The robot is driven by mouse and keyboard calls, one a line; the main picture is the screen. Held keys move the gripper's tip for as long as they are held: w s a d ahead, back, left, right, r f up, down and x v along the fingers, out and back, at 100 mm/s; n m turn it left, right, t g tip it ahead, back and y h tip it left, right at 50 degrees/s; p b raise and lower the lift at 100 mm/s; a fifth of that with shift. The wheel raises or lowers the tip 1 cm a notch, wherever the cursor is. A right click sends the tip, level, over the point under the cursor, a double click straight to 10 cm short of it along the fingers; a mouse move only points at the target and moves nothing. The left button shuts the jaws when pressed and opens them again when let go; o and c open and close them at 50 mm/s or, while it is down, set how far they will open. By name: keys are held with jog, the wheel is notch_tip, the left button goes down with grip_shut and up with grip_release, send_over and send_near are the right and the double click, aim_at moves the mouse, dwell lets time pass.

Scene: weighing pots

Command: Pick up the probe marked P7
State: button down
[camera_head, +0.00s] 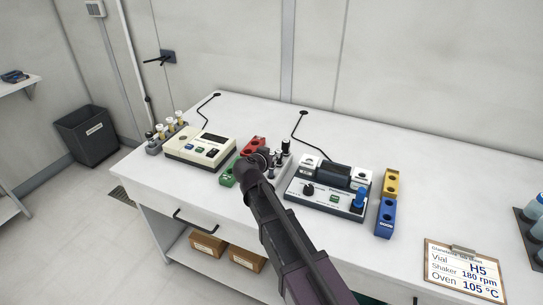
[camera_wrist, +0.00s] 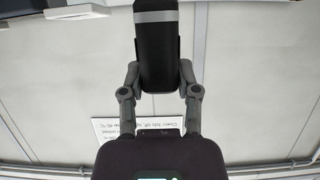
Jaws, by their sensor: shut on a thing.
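In the wrist view, my gripper (camera_wrist: 158,72) is shut on a black cylindrical thing with a pale grey band (camera_wrist: 157,17), likely a probe. A finger presses on each side of it. No P7 mark can be read on it. In the head view, my gripper (camera_head: 262,159) is over the middle of the bench, between the cream instrument and the grey-white instrument. There the arm and gripper hide most of what it holds. Small black-topped probes (camera_head: 286,147) stand just right of the gripper; their marks are too small to read.
The cream instrument (camera_head: 185,151) is left, with small vials (camera_head: 170,124) beyond it. Red (camera_head: 254,144) and green (camera_head: 227,178) blocks flank the gripper. Right are the grey-white instrument (camera_head: 315,205), yellow (camera_head: 391,181) and blue (camera_head: 386,217) blocks, and a clipboard (camera_head: 463,270). The bench's back right is clear.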

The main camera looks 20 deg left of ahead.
jog(key=shift+r+p, duration=2.6)
jog(key=shift+r, duration=0.4)
